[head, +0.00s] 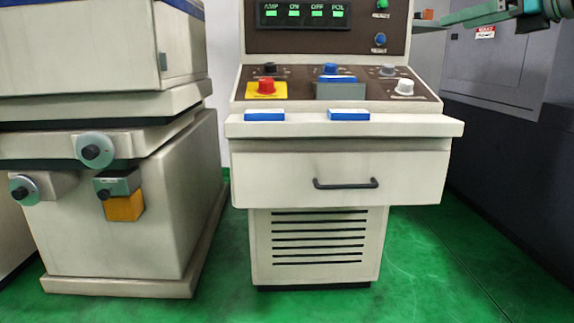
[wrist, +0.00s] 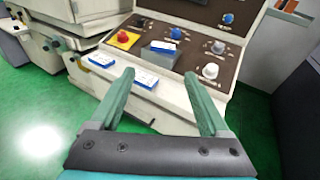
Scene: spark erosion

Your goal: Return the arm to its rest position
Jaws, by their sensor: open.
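My gripper (wrist: 160,92) shows in the wrist view with its two green fingers spread wide and nothing between them. It is open, in front of and above the front ledge of the control console (head: 340,160). The console carries a red button on a yellow base (head: 266,87), several knobs and a grey block with a blue top (head: 340,88).
Two blue-and-white boxes lie on the console ledge, one left (head: 265,116) and one right (head: 349,115). A drawer with a black handle (head: 345,184) is shut. A beige machine with handwheels (head: 125,210) stands left; a dark grey cabinet (head: 510,160) stands right. Green floor (head: 430,270) is clear.

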